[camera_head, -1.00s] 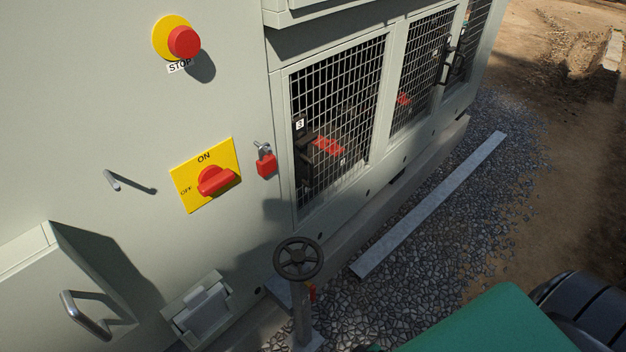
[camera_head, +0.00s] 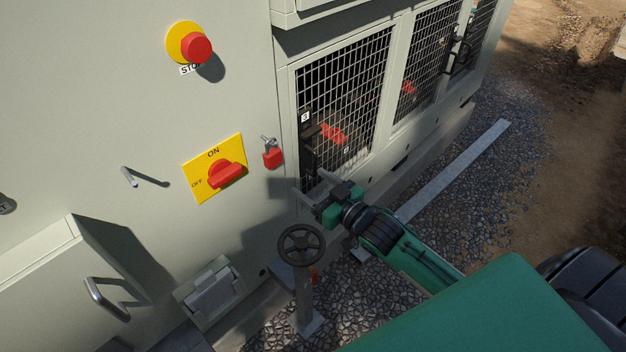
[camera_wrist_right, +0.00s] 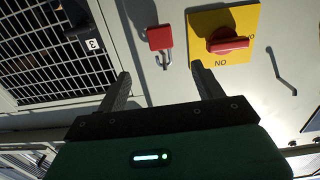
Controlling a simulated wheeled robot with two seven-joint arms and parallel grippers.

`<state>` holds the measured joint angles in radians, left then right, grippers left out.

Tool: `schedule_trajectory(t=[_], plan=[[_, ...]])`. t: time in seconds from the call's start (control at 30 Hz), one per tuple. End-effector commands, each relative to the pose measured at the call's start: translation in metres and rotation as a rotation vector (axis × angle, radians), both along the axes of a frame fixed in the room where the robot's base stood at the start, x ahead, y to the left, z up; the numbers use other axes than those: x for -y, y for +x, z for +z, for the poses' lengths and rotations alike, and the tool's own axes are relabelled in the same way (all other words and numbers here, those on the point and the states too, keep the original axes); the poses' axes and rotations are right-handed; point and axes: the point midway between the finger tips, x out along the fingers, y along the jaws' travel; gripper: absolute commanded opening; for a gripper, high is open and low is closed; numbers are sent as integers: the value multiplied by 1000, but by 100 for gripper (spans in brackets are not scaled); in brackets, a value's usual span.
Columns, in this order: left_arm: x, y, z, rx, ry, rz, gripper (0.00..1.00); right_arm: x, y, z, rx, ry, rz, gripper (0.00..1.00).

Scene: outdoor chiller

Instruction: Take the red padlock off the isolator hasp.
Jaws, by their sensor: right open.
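The red padlock (camera_head: 272,159) hangs on the grey metal hasp (camera_head: 268,141) on the panel, just right of the yellow isolator plate (camera_head: 203,187) with its red rotary handle (camera_head: 227,175). In the right wrist view the padlock (camera_wrist_right: 160,37) appears upside down, beyond and between the fingertips. My right gripper (camera_head: 310,183) is open and empty, below and to the right of the padlock and apart from it. Its two fingers (camera_wrist_right: 161,82) also show in the wrist view. My left gripper is not in view.
A black handwheel (camera_head: 301,245) on a post stands below the gripper. Mesh doors (camera_head: 345,100) are to the right. A red stop button (camera_head: 196,48) sits above, and a bent metal hook (camera_head: 128,176) and a handled box (camera_head: 40,270) stick out at left.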

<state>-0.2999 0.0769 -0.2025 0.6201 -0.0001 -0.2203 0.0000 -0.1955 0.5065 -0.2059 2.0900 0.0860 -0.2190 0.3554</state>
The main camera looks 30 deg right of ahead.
Motion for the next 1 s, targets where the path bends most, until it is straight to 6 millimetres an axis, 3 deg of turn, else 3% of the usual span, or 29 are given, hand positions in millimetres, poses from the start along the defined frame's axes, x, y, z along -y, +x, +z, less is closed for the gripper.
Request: schedule_trajectory(t=[0.27,0.8,1.0], plan=[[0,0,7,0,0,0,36,-5,20,8,30,11,12,69],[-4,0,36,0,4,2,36,-37,106,9,28,10,12,69],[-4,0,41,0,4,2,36,-44,126,6,26,10,12,69]])
